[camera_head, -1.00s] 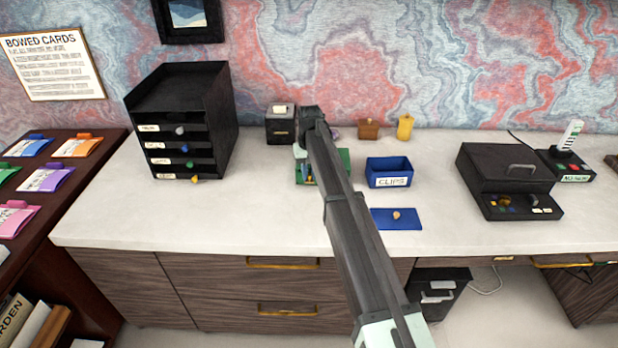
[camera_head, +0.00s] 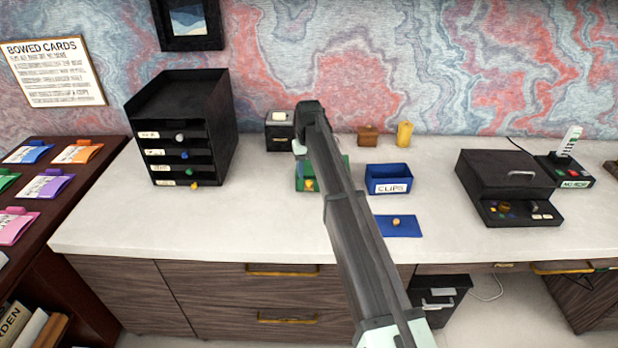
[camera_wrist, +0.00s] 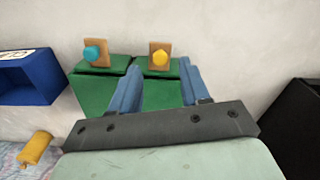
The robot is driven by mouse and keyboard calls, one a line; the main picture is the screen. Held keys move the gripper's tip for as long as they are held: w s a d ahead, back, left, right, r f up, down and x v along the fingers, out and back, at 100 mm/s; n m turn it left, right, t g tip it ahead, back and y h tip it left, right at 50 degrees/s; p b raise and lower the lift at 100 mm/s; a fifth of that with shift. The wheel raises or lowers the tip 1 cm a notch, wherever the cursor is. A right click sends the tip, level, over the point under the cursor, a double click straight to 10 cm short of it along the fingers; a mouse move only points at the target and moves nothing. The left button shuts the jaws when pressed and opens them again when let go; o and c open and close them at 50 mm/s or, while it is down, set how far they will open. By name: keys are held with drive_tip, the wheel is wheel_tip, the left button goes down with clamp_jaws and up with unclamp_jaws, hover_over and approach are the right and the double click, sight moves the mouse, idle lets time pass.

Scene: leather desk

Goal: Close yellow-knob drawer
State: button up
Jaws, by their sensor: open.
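A green box (camera_head: 343,172) stands on the desk, partly hidden behind my arm. In the wrist view the box (camera_wrist: 97,92) has two wooden fronts side by side, one with a teal knob (camera_wrist: 92,53) and one with a yellow knob (camera_wrist: 160,57). Green strips show behind both fronts; I cannot tell how far each is out. My gripper (camera_wrist: 160,68) is open and empty over the box, its blue fingers either side of the yellow-knob front in the picture. Contact is unclear. A black drawer stack (camera_head: 222,125) at left also has a yellow knob (camera_head: 194,185) on its lowest drawer.
A blue clips box (camera_head: 388,178) and a blue mat (camera_head: 400,226) with a small knob-like piece lie right of the green box. A small black box (camera_head: 279,131) stands behind it at left. A black case (camera_head: 505,185) is farther right. The desk front is clear.

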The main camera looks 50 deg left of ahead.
wheel_tip(320, 180, up, 10)
idle(0.4)
drive_tip(key=shift+d+f, duration=0.1)
idle(0.4)
